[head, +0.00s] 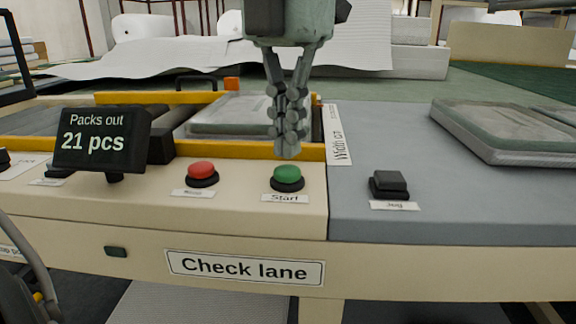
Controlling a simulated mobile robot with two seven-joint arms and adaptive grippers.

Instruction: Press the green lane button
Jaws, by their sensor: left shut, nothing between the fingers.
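The green lane button (287,177) is a round green cap on a black base, set in the cream panel with a "Start" label in front of it. My left gripper (287,152) points straight down with its fingers shut and empty. In the head view its fingertips show just above the green button, with a small strip of panel between them. They look apart from the cap, though the exact height is hard to judge. The green cap looks raised. My right gripper is not in view.
A red button (201,173) stands left of the green one, and a black jog button (388,185) to the right. A "Packs out 21 pcs" display (98,140) stands at left. A yellow rail (312,151) runs behind the buttons. A wrapped pack (490,130) lies on the grey table at right.

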